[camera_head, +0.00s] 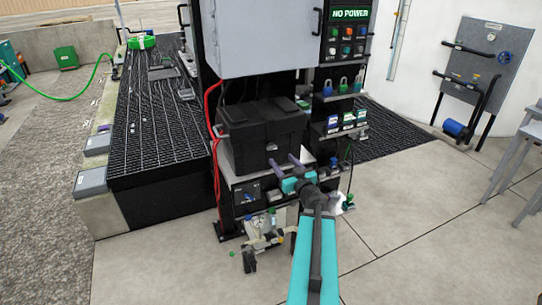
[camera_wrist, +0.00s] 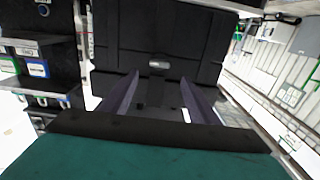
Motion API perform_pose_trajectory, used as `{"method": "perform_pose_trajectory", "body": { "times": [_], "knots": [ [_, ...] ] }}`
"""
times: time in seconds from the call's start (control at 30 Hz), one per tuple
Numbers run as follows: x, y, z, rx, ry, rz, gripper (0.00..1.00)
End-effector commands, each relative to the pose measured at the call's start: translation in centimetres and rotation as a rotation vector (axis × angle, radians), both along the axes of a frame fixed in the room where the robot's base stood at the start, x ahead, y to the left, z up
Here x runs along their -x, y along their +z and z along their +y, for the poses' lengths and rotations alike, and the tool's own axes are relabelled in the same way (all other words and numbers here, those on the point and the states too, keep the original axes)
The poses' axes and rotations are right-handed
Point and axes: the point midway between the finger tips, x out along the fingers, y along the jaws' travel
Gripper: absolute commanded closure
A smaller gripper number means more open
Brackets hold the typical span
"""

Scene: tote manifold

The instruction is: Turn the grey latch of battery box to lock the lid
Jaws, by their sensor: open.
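The black battery box (camera_head: 258,137) sits on a grey shelf of the rack, its lid down. In the wrist view the box (camera_wrist: 160,30) fills the upper middle, with a small grey latch (camera_wrist: 159,65) on its face. My gripper (camera_head: 282,160) is at the front of the box, near its lower right part. In the wrist view my gripper (camera_wrist: 160,76) is open, its two dark fingers spread to either side of and just below the latch, with nothing between them. I cannot tell whether the fingers touch the box.
A grey cabinet (camera_head: 262,38) hangs above the box. Red cables (camera_head: 214,150) run down its left side. Shelves with padlocks (camera_head: 343,85) and small labelled items stand to the right. A white and grey device (camera_head: 262,235) lies below on the floor.

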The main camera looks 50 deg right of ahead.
Motion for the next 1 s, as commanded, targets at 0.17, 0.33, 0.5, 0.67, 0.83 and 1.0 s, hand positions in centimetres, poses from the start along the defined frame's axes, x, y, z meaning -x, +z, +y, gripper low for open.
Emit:
{"method": "perform_pose_trajectory", "body": {
  "times": [0.17, 0.33, 0.5, 0.67, 0.83, 1.0],
  "knots": [
    [-0.9, -0.3, -0.4, 0.003, 0.0, -0.001, 0.45],
    [-2.2, 0.1, -1.0, -0.001, 0.0, -0.001, 0.45],
    [-3.7, 0.1, -1.6, 0.0, 0.0, -0.001, 0.45],
    [-5.2, 0.1, -2.2, 0.0, -0.001, -0.001, 0.45],
    [-6.7, 0.1, -2.8, 0.0, 0.0, -0.002, 0.45],
    [-8.0, 0.1, -3.3, 0.0, -0.001, -0.001, 0.45]
  ]
}}
